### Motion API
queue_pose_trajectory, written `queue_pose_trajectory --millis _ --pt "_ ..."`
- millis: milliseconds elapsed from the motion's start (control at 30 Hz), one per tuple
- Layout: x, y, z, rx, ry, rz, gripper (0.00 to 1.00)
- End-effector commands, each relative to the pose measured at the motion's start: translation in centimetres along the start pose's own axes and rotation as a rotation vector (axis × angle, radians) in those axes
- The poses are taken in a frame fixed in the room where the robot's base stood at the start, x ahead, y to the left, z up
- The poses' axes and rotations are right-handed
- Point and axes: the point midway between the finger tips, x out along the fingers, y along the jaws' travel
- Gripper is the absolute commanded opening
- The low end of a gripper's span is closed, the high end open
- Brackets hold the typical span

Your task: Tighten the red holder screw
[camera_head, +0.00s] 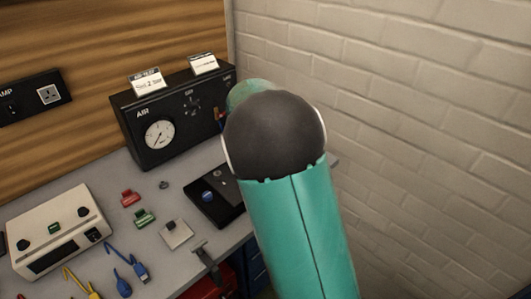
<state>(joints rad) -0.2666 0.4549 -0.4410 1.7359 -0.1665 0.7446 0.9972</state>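I cannot make out a red holder screw for certain. A small red part (220,114) shows at the right end of the black AIR box, beside my arm and partly hidden by it. A small red block (130,198) lies on the grey bench, next to a green block (144,218). My teal arm with its dark round joint fills the middle right and hides the bench's far right corner. My gripper is hidden behind the arm.
The black AIR box (150,112) with a dial stands against the wood wall. A black device (214,200), a beige box (62,228), a small plate (176,235) and blue and yellow leads (135,265) crowd the bench (205,160). A brick wall (420,110) bounds the right.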

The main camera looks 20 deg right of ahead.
Motion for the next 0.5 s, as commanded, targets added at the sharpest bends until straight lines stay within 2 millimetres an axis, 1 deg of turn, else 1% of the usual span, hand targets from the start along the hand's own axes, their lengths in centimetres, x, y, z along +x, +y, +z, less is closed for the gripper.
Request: queue_pose_trajectory --millis 33,300,333,433,500 --pt "-0.33 -0.14 -0.35 0.003 0.007 -0.006 0.02" --pt "-0.33 -0.14 -0.38 0.003 0.007 -0.007 0.02" --pt "-0.33 -0.13 -0.38 0.003 0.007 -0.007 0.27" --pt "-0.27 -0.11 -0.31 0.003 0.006 -0.006 0.46" --pt "-0.21 -0.09 -0.25 0.002 0.005 -0.004 0.47"
